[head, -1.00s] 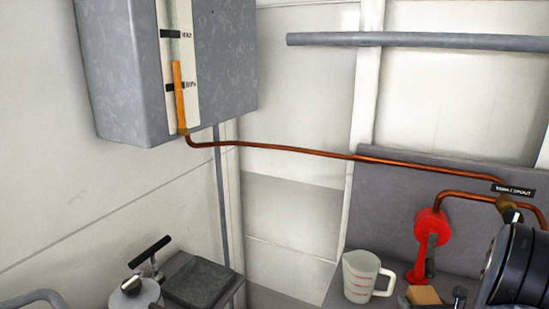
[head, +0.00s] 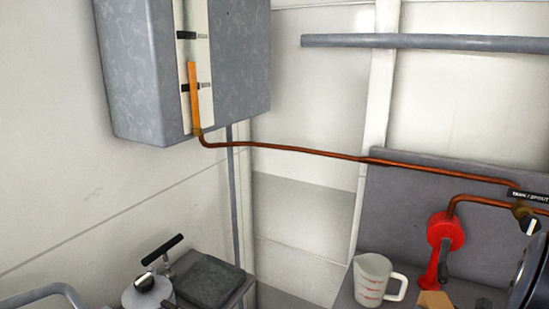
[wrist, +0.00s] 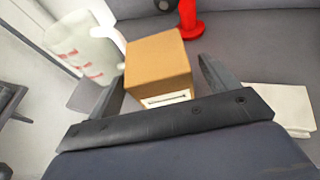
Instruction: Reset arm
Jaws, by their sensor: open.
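My gripper (wrist: 160,76) is open in the wrist view, with one dark finger at each side of the picture's middle. A tan block (wrist: 157,60) with a pale label on its near face shows between and beyond the fingers. I cannot tell whether the fingers touch it. The block also shows at the bottom edge of the head view (head: 434,301). In the head view the gripper itself is not clearly seen; only a dark rounded part, seemingly of my arm, shows at the right edge.
A measuring jug (head: 372,280) stands left of the block, and a red hand pump (head: 445,238) stands behind. A copper pipe (head: 300,150) runs from the grey wall tank (head: 240,60) to the right. A lidded pot (head: 147,293) and dark plate (head: 208,280) are lower left.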

